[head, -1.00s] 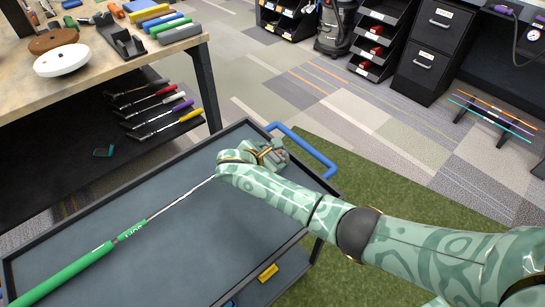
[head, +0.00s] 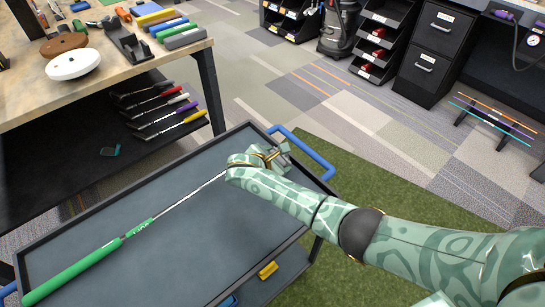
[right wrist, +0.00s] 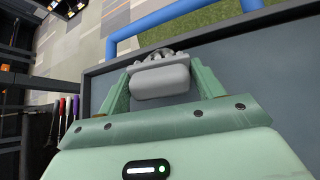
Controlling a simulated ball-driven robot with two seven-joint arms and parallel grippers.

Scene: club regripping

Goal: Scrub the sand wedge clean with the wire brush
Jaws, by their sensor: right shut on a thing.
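The club (head: 92,264) lies diagonally across the cart tray, its green grip at the lower left. Its thin shaft (head: 190,196) runs up to the right and ends behind my right wrist, so the club head is hidden. My right gripper (head: 271,156) is over the tray's far right corner. In the right wrist view its two fingers are shut on a grey block (right wrist: 160,82) with a bumpy far edge, seemingly the wire brush. I cannot tell whether the block touches the club. My left gripper is not in view.
The dark cart tray (head: 150,260) has a raised rim and a blue handle (head: 308,155). A workbench (head: 110,78) at the upper left holds a white disc (head: 73,64) and coloured blocks. Several clubs (head: 165,110) lie on its shelf.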

